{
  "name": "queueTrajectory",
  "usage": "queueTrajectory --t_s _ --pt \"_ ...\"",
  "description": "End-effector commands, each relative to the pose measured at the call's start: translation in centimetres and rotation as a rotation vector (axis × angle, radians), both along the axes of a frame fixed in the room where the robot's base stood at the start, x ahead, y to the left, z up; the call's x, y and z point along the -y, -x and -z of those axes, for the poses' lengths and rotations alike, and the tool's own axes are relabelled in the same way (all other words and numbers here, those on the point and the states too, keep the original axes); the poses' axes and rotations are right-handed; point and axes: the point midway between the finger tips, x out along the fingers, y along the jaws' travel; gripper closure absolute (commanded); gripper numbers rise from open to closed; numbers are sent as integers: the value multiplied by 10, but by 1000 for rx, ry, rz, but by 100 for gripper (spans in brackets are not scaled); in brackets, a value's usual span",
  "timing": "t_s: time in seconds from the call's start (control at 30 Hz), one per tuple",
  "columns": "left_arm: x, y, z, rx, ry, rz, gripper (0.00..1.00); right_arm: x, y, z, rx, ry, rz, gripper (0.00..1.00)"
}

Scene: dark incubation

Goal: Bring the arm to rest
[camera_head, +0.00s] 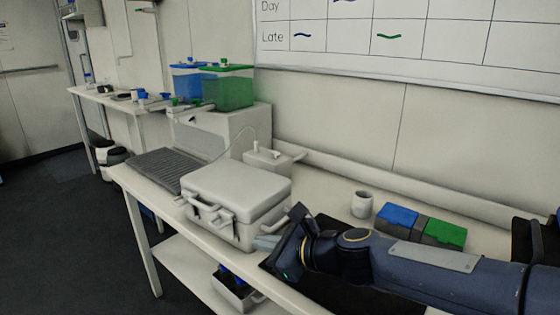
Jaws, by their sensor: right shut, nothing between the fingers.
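My right arm (420,268) comes in from the right, low over the bench. My right gripper (268,242) points left at the front of a white case, and its fingers are shut with nothing visible between them. The white case (237,190) has a closed lid and handles on its front. The fingertips are close to the case's lower right corner; I cannot tell whether they touch it. My left gripper is not in view.
A white cup (362,204) and a box with blue and green lids (421,226) stand behind my arm. Blue (188,80) and green (229,88) tanks stand on a white machine (225,130). A dark mat (335,297) lies under the arm. A shelf (190,275) runs below the bench.

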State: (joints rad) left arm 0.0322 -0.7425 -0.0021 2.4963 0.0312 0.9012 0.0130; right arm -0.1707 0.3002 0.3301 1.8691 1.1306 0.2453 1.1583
Motion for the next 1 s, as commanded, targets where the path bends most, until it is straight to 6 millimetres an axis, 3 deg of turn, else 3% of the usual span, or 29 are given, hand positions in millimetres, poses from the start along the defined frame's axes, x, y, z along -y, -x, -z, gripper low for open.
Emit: queueTrajectory --t_s 0.07,0.17,0.3,0.4,0.77,0.8,0.83,1.0 --pt "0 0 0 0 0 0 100 39 25 -8 197 175 -84 100" --pt "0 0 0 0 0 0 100 89 67 -1 431 449 -234 100" --pt "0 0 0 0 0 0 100 150 127 26 656 802 -453 100" --pt "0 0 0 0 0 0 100 182 161 46 744 983 -590 100" --pt "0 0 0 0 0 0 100 252 254 109 851 1371 -998 100" --pt "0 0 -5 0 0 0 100 256 261 110 854 1394 -1034 100" --pt "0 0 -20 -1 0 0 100 255 258 93 855 1387 -1031 100" --pt "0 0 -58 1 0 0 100 254 257 55 856 1384 -1028 100"
